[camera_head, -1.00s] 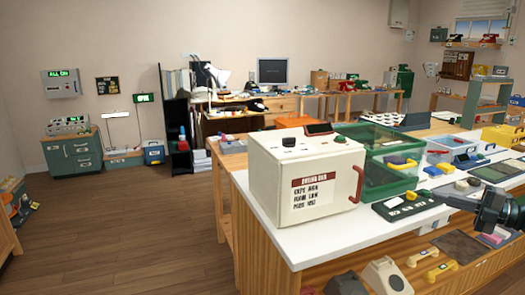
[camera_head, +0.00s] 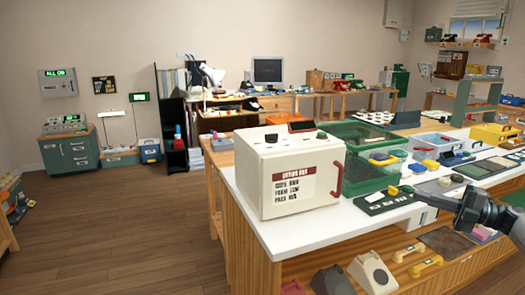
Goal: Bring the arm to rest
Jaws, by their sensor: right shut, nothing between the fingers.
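My right gripper (camera_head: 414,192) comes in from the right edge, low over the white-topped counter (camera_head: 330,232). Its dark fingers point left and are shut with nothing between them. The tips show close to a dark panel with small keys (camera_head: 385,204) and a yellow-green knob (camera_head: 393,190); I cannot tell whether they touch. My left gripper is not in view.
A large white box with a red handle (camera_head: 290,178) stands on the counter's left end. Beige and yellow handsets (camera_head: 425,266) lie on the shelf below. The wood floor at left (camera_head: 120,230) is clear.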

